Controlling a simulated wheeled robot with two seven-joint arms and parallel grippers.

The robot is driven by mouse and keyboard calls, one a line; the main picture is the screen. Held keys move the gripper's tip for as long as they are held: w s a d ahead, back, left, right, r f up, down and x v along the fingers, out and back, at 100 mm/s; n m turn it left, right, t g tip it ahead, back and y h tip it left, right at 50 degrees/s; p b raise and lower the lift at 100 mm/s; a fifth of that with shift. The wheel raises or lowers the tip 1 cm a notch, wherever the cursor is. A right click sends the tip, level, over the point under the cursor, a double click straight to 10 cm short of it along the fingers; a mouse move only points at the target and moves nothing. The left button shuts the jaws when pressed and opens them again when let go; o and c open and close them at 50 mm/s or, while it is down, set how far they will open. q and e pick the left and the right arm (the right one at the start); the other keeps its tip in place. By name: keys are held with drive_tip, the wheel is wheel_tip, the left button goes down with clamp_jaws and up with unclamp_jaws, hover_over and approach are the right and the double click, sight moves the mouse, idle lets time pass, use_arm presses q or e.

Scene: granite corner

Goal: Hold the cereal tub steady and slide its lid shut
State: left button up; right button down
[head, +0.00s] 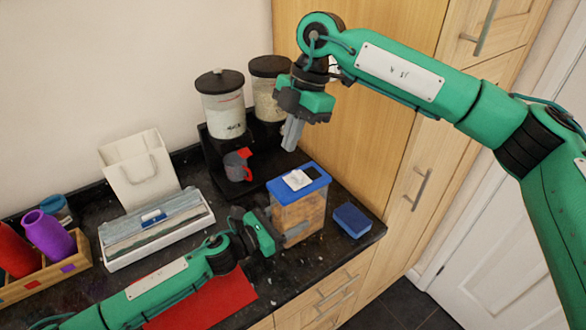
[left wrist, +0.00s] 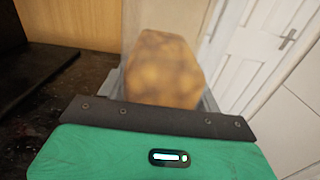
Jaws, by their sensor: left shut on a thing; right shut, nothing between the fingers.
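The cereal tub (head: 292,218) is a clear box of golden-brown cereal, standing upright near the counter's right front corner. Its blue lid (head: 284,185) carries a white piece (head: 298,180) beside a dark patch; I cannot tell whether that patch is an opening. My left gripper (head: 292,232) is shut on the tub's lower side from the left. In the left wrist view the tub (left wrist: 165,70) is blurred between the fingers, which are partly hidden. My right gripper (head: 291,135) is shut and empty, pointing down above and behind the lid, apart from it.
A blue sponge-like block (head: 352,219) lies right of the tub, near the counter edge. Behind stand two dispensers (head: 222,105) (head: 268,88) and a grey-red mug (head: 237,166). A white box (head: 157,236), paper bag (head: 140,168), bottle crate (head: 48,279) and red mat (head: 207,306) are left.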

sight(289, 183)
drive_tip(key=shift+w+a+r+m, duration=0.1)
drive_tip(key=shift+a+m, duration=0.05)
drive_tip(key=shift+m, duration=0.45)
drive_tip(key=x, duration=1)
drive_tip(key=shift+s+a, duration=0.1)
drive_tip(key=shift+s, duration=0.15)
drive_tip(key=shift+w+d, duration=0.95)
drive_tip(key=shift+d, duration=0.2)
drive_tip(key=shift+w+d, duration=0.35)
drive_tip(key=shift+d, duration=0.2)
